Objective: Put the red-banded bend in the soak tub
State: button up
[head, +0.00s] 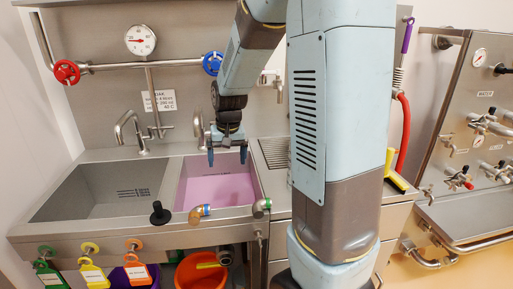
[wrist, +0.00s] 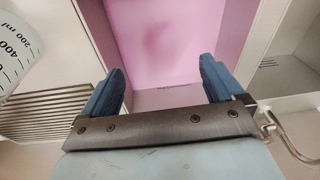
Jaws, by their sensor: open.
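The soak tub (head: 262,186) is the right-hand basin of the steel sink and holds pink liquid. It also shows in the wrist view (wrist: 97,25). My gripper (head: 227,156) hangs over the tub, fingers pointing down. In the wrist view my gripper (wrist: 160,85) has its two blue fingers wide apart with nothing between them. I cannot make out a red-banded bend in either view. A faint darker patch shows in the pink liquid; I cannot tell whether it is a shadow or something sunk. A blue-banded bend (head: 196,214) and a green-banded bend (head: 262,207) sit at the sink's front edge.
A black knob-like stopper (head: 160,213) stands on the front edge. The grey left basin (head: 105,190) looks empty. A drainboard (head: 274,153) lies right of the tub. A marked measuring jug (wrist: 18,55) shows in the wrist view. An orange bucket (head: 200,275) stands below. Taps (head: 130,132) rise behind.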

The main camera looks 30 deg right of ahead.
jog(key=s+r+n+t, duration=0.1)
jog(key=s+r+t, duration=0.1)
jog(key=s+r, duration=0.5)
jog(key=s+a+r+n+t, duration=0.1)
jog(key=s+r, duration=0.7)
jog(key=s, duration=0.8)
jog(key=shift+n+t, duration=0.3)
jog(key=shift+t, duration=0.2)
jog(key=shift+w, duration=0.1)
